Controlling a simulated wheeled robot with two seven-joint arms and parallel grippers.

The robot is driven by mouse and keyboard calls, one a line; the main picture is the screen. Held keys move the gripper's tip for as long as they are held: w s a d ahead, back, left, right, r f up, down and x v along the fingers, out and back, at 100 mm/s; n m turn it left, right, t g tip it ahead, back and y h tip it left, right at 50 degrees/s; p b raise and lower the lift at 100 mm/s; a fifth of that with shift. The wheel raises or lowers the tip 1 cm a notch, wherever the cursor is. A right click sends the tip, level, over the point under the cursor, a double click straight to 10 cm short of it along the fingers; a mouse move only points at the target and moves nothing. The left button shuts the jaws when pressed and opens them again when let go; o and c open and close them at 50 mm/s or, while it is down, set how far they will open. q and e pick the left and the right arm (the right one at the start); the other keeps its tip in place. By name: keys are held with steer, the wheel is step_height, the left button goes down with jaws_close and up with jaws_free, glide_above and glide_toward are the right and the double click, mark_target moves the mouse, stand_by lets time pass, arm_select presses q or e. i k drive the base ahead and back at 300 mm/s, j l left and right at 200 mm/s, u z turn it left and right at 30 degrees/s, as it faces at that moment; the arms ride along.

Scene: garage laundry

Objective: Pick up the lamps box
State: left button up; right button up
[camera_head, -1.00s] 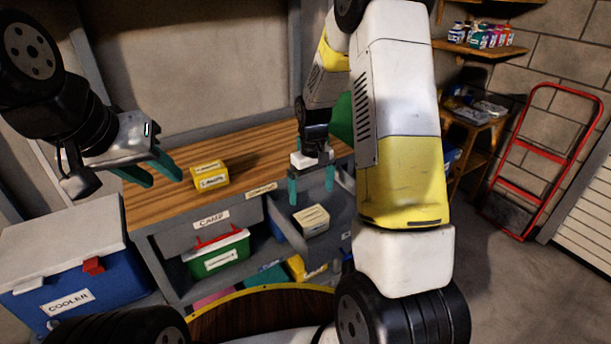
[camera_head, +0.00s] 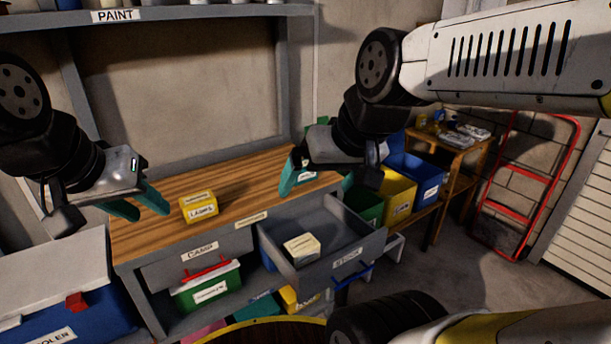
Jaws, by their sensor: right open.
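A small yellow box (camera_head: 199,208) with a white label sits on the wooden workbench; its print is blurred but looks like it starts with L. A cream box (camera_head: 301,247) with an unreadable label lies in the open grey drawer (camera_head: 345,262) marked STOCK. My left gripper (camera_head: 138,205) is open and empty, left of the yellow box and apart from it. My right gripper (camera_head: 315,180) is open and empty, over the bench's right end and the drawer's back, well away from the cream box.
A blue cooler (camera_head: 40,318) stands at lower left. A green-and-red bin (camera_head: 208,288) sits under the bench. Yellow (camera_head: 397,195) and blue (camera_head: 418,178) bins stand to the right, before a red hand truck (camera_head: 505,210). The bench top (camera_head: 245,190) between the grippers is mostly clear.

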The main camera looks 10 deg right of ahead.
mark_target(197, 206)
steer(key=i+l+u, duration=0.1)
steer(key=u, duration=0.3)
steer(key=i+l+u, duration=0.15)
steer(key=u, duration=0.25)
steer(key=i+l+u, duration=0.1)
steer(key=l+u, duration=0.15)
steer(key=u, duration=0.15)
